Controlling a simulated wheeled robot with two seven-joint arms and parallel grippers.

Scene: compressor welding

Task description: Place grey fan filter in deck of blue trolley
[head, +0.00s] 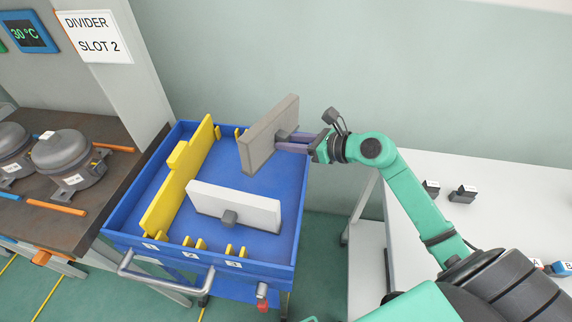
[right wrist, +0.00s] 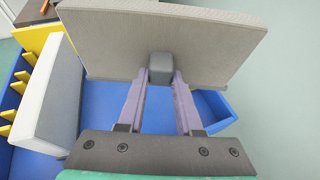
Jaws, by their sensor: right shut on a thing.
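The grey fan filter (head: 269,135) is a flat rectangular panel, held upright and slightly tilted over the back right of the blue trolley (head: 268,268). My right gripper (head: 288,143) comes from the right and is shut on the filter's small block handle. In the right wrist view the filter (right wrist: 160,40) spans the top, with both fingers (right wrist: 161,78) on the dark grey handle. The trolley deck (right wrist: 110,105) lies below it. Whether the filter's lower edge touches the deck is unclear. My left gripper is not in view.
A white panel with a grey knob (head: 234,207) stands in the deck, in front of the filter. A yellow divider (head: 178,175) stands along the left, with yellow slot pieces at front and back. A brown bench with compressors (head: 64,160) is left; a white table (head: 480,215) is right.

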